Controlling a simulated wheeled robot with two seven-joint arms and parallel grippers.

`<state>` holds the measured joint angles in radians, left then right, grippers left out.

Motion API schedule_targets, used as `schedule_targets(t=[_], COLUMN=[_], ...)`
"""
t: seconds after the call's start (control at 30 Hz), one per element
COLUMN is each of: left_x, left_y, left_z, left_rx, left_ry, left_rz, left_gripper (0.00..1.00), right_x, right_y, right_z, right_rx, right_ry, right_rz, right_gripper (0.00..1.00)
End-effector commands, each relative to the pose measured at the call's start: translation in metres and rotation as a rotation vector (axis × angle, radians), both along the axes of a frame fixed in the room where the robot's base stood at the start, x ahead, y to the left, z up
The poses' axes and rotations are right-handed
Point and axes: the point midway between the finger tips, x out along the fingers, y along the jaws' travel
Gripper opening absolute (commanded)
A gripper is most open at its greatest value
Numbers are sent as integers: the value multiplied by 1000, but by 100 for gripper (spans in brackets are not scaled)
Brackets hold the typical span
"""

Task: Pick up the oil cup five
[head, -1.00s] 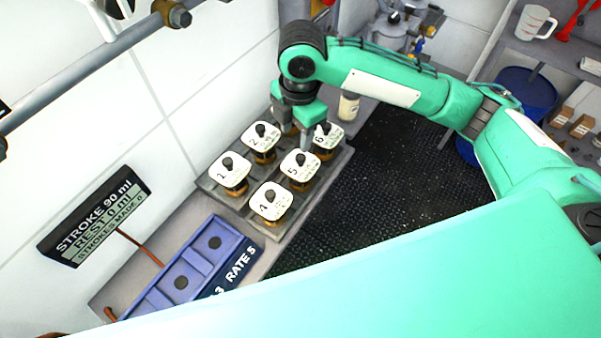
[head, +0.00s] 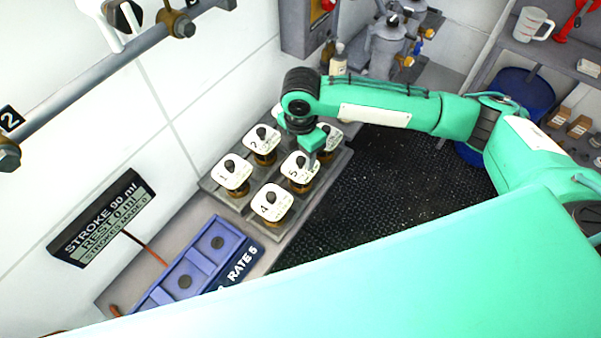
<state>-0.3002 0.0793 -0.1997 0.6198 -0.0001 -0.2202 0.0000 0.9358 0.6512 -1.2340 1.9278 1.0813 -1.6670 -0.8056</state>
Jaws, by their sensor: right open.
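Oil cup five (head: 296,177) stands upright in the grey tray (head: 229,201), in the near row between cup four (head: 271,203) and cup six. It has a white square lid marked 5, a dark knob and an amber body. My right gripper (head: 306,158) is open and points down just above and behind cup five, its fingers close to the knob. I cannot tell whether it touches. Cups one (head: 231,172) and two (head: 261,140) stand in the far row. Cup six (head: 333,135) is partly hidden behind my right gripper. My left gripper is out of view.
A blue rack (head: 205,262) with round recesses and a "RATE 5" label lies in front of the tray. A sign (head: 100,220) reading "STROKE 90 ml" leans by the wall. A pipe (head: 95,65) runs along the wall. Dark matting (head: 400,190) lies right of the bench.

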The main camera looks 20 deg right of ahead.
Motion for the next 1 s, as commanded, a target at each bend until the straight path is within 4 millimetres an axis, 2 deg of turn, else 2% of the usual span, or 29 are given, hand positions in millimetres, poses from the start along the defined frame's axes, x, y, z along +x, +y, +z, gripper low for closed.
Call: schedule_targets(t=[0.07, 0.23, 0.5, 0.73, 0.77, 1.0], left_x=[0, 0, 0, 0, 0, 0], left_y=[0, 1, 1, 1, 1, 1], left_z=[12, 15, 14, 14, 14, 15], left_rx=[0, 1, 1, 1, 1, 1], left_ry=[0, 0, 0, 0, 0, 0], left_rz=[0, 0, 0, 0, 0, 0], left_gripper=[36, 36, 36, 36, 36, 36], right_x=[2, 2, 3, 3, 3, 3], right_y=[1, 1, 1, 1, 1, 1], right_z=[-9, -31, -35, -35, -35, -34], right_rx=[-2, -1, -1, 0, 0, 0], right_ry=[5, 2, 0, 0, 0, -1], right_rz=[-1, 0, 0, 0, 0, 0], right_gripper=[48, 48, 48, 3, 0, 0])
